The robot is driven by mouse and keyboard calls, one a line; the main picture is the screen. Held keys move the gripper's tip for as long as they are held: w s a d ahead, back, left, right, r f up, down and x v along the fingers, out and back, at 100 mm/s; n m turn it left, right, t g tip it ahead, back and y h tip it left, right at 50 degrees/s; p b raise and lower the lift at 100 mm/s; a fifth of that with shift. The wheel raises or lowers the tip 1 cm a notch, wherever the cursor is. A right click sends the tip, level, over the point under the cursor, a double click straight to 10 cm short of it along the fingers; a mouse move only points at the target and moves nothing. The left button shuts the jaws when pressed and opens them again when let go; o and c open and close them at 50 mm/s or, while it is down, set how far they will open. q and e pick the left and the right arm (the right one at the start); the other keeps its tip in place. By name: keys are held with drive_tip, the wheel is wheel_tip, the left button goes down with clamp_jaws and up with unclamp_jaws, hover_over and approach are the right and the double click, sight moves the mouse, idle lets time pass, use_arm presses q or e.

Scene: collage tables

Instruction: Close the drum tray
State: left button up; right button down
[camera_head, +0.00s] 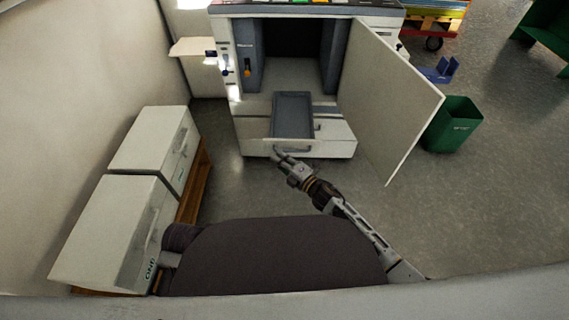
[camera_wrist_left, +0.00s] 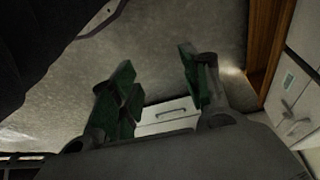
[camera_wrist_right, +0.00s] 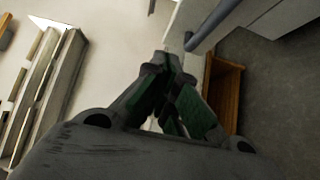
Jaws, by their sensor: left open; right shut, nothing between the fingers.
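The drum tray (camera_head: 293,117) is a dark grey tray pulled out at the front of the white machine (camera_head: 255,108), above a lower drawer front with a curved handle (camera_head: 292,150). My right gripper (camera_head: 277,155) is at the front of the machine, close to this handle; I cannot tell whether they touch. In the right wrist view the right gripper (camera_wrist_right: 168,62) has its fingers together with nothing between them, beside a grey-blue bar. My left gripper is hidden in the head view. In the left wrist view the left gripper (camera_wrist_left: 155,75) is open and empty over the floor.
A large white door (camera_head: 392,95) of the machine stands open at the right. White cabinets (camera_head: 110,225) on a wooden base stand at the left. A green bin (camera_head: 453,125) is beyond the door. Floor (camera_head: 235,185) is clear before the machine.

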sight(269, 141)
use_arm(q)
drive_tip(key=shift+s+d+r+b, duration=0.1)
drive_tip(key=shift+r+b, duration=0.45)
drive_tip(key=shift+r, duration=0.45)
use_arm(e)
drive_tip(key=shift+w+a, duration=0.15)
drive_tip(key=shift+w, duration=2.2)
use_arm(q)
drive_tip(key=shift+t, duration=0.3)
use_arm(e)
drive_tip(key=shift+w, duration=0.1)
